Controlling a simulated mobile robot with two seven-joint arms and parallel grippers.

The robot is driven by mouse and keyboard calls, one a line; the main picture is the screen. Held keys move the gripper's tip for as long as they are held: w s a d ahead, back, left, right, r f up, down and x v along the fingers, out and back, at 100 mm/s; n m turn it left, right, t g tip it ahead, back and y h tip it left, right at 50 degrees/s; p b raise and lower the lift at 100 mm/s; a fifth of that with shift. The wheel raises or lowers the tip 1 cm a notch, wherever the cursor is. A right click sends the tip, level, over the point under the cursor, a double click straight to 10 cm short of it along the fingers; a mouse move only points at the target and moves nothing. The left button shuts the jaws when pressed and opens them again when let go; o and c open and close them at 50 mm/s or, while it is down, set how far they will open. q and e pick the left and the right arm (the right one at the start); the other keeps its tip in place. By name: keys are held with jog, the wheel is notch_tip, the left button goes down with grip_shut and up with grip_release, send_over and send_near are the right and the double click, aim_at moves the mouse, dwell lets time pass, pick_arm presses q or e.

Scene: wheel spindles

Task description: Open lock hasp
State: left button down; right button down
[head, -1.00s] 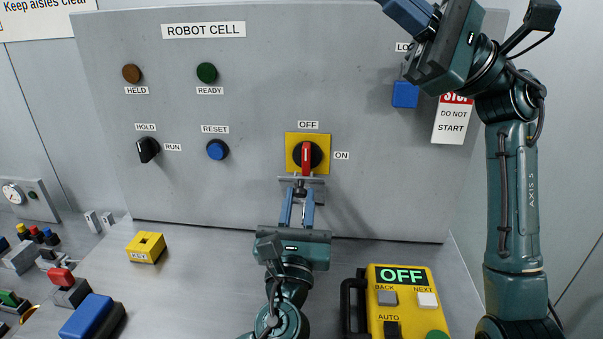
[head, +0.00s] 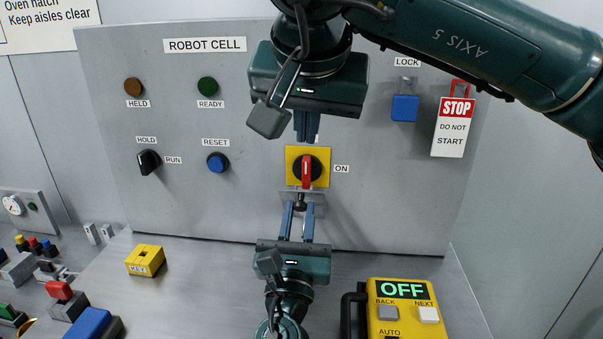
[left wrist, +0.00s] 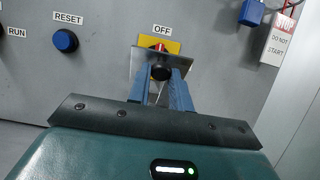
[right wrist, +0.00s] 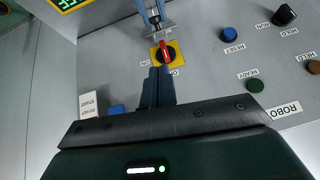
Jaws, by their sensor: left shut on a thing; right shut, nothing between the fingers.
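The rotary switch (head: 307,171) has a red handle on a yellow plate, with the handle upright at OFF. Just below it is a grey metal plate with a black knob, apparently the hasp (head: 317,198); it also shows in the left wrist view (left wrist: 143,62). My left gripper (head: 299,207) comes from below and is shut on the black knob (left wrist: 160,71). My right gripper (head: 306,140) is shut and empty, pointing down just above the switch and hiding the OFF label in the head view. In the right wrist view its fingertips (right wrist: 159,70) are close to the yellow plate.
A blue padlock (head: 404,107) hangs under the LOCK label, beside a STOP tag (head: 451,130). A yellow KEY block (head: 146,260) sits on the bench at left. A yellow pendant (head: 402,310) reading OFF stands at lower right. My right forearm spans the upper right.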

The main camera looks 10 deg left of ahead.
send_over(301, 206)
notch_tip(301, 206, down, 8)
jog(key=f, duration=0.3)
jog(key=shift+s+d, duration=0.2)
jog(key=shift+s, duration=0.15)
pick_arm(q)
jog(key=shift+w+f, duration=0.1)
jog(key=shift+f, duration=0.2)
pick_arm(e)
jog(key=shift+s+f, duration=0.1)
jog(key=shift+f, duration=0.35)
jog(key=shift+s+a+f, duration=0.1)
jog(key=shift+s+f, duration=0.15)
jog(key=shift+f, duration=0.2)
jog(key=shift+s+f, duration=0.2)
jog(key=shift+f, duration=0.25)
pick_arm(q)
jog(key=c, duration=1.5)
grip_release()
pick_arm(e)
jog(key=shift+w+f, duration=0.1)
jog(key=shift+w, duration=0.1)
pick_arm(q)
jog(key=shift+o, duration=1.2)
jog(key=shift+r, duration=0.2)
